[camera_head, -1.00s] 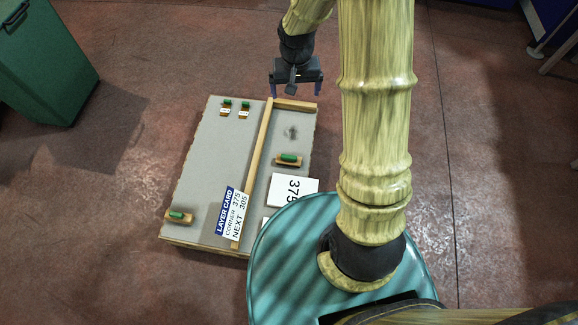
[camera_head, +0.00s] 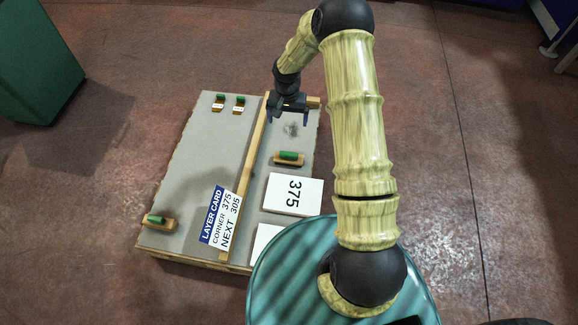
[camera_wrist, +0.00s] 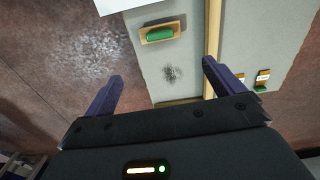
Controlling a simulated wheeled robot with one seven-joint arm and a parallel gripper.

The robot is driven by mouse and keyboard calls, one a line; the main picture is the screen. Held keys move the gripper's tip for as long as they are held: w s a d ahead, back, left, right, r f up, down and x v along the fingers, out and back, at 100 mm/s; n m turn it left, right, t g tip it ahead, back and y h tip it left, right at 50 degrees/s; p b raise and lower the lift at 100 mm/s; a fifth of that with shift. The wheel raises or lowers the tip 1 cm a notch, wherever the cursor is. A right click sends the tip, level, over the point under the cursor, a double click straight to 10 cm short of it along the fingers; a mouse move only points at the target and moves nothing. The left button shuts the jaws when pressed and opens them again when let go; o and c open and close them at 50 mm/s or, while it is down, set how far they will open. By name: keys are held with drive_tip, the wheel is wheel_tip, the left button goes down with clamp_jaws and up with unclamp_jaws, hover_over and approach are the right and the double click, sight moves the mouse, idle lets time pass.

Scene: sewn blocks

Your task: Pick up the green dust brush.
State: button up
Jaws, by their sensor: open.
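Several pieces with green tops on wooden bases lie on a grey board (camera_head: 190,165). One with a long green top (camera_head: 289,156) lies in the right section, and it also shows in the wrist view (camera_wrist: 160,33). Another green-topped piece (camera_head: 156,219) is at the board's front left edge. Two small labelled ones (camera_head: 219,100) (camera_head: 239,101) stand at the back. I cannot tell for certain which is the dust brush. My gripper (camera_head: 289,117) is open and empty above the board's back right, behind the long green-topped piece. Its fingers also show in the wrist view (camera_wrist: 162,70).
A wooden strip (camera_head: 247,172) divides the board lengthwise. A dark smudge (camera_head: 292,130) marks the board near my gripper. A green bin (camera_head: 35,65) stands at left.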

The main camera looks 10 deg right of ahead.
drive_tip(key=f, duration=0.2)
drive_tip(key=f+b, duration=0.1)
drive_tip(key=f, duration=0.1)
drive_tip(key=shift+w, duration=0.35)
drive_tip(key=b, duration=0.6)
hover_over(289, 153)
drive_tip(key=f, duration=1.2)
drive_tip(key=shift+a+f, duration=0.1)
drive_tip(key=shift+a, duration=0.2)
drive_tip(key=shift+f, duration=0.1)
drive_tip(key=f+b, duration=0.4)
drive_tip(key=f, duration=0.1)
drive_tip(key=shift+d, duration=0.2)
drive_tip(key=c, duration=1.4)
